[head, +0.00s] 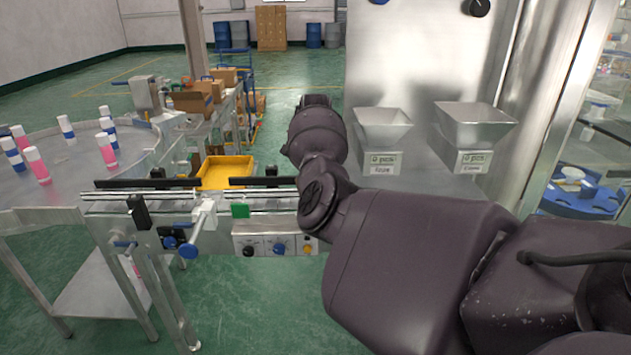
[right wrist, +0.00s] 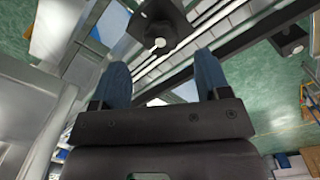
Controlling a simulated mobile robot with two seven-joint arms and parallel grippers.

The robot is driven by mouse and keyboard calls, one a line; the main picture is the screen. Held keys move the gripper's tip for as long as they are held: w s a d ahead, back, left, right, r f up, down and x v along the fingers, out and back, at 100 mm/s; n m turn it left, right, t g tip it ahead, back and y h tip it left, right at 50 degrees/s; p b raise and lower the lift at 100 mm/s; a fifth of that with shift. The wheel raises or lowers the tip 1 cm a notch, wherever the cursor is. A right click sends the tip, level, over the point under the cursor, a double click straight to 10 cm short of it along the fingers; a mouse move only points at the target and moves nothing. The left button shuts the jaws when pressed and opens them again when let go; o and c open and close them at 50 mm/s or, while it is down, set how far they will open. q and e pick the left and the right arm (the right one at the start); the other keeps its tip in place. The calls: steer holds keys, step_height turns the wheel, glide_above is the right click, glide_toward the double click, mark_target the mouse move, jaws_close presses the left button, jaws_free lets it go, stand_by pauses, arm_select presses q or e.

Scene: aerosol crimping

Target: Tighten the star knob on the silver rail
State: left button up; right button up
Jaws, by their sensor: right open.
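The silver rail (head: 110,195) runs across the left half of the head view, with dark guide bars above it. In the head view my right arm hides that gripper. My left gripper is not in view.
A round table (head: 75,180) with pink and white bottles stands at the far left. A yellow tray (head: 226,172) is behind the rail. A control box (head: 265,243) hangs below the rail. Two metal hoppers (head: 383,128) (head: 474,122) stand on the right.

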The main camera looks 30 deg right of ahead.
steer(key=shift+f, duration=2.5)
steer(key=shift+c, duration=0.2)
steer(key=c, duration=0.9)
